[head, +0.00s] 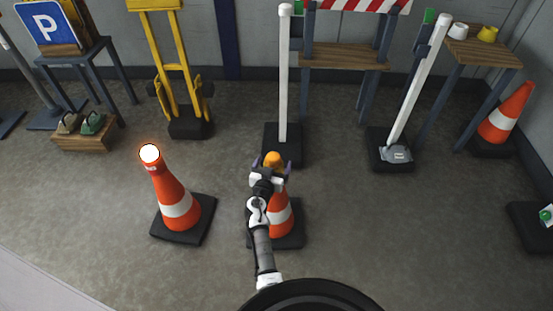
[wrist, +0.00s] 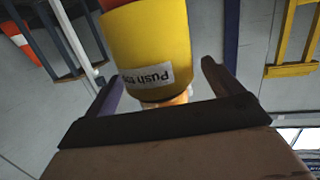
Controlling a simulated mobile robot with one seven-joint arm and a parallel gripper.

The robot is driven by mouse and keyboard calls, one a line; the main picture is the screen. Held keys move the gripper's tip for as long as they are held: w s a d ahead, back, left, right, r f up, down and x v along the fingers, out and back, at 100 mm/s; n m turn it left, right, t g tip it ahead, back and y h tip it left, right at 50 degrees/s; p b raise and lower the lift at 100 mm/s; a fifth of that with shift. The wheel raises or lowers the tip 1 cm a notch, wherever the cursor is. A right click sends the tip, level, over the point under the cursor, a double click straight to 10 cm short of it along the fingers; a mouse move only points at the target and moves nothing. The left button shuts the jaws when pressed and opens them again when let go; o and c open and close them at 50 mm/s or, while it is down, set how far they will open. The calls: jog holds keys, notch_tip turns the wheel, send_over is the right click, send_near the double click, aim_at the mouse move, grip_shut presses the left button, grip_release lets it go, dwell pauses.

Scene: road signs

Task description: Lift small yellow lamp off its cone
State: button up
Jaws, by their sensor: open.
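The small yellow lamp (head: 273,158) has an orange top and sits at the tip of an orange and white cone (head: 281,218) in the head view. In the wrist view the lamp's yellow body (wrist: 150,45) fills the upper middle and carries a white "Push" label. My gripper (head: 271,164) is at the lamp's height. Its open fingers (wrist: 162,70) lie on either side of the lamp, with a visible gap on the right. Whether the left finger touches it is unclear. My arm hides part of the cone.
A second cone (head: 176,208) with a lit lamp (head: 149,153) stands to the left. A white post (head: 283,80) on a black base stands just behind my gripper. Another white post (head: 418,85) is to the right. Open floor (head: 350,225) lies right of the cone.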

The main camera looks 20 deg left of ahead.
jog(key=shift+w, duration=0.35)
jog(key=shift+c, duration=0.4)
jog(key=c, duration=1.2)
jog(key=shift+r, duration=0.1)
notch_tip(320, 180, up, 20)
jog(key=p, duration=0.4)
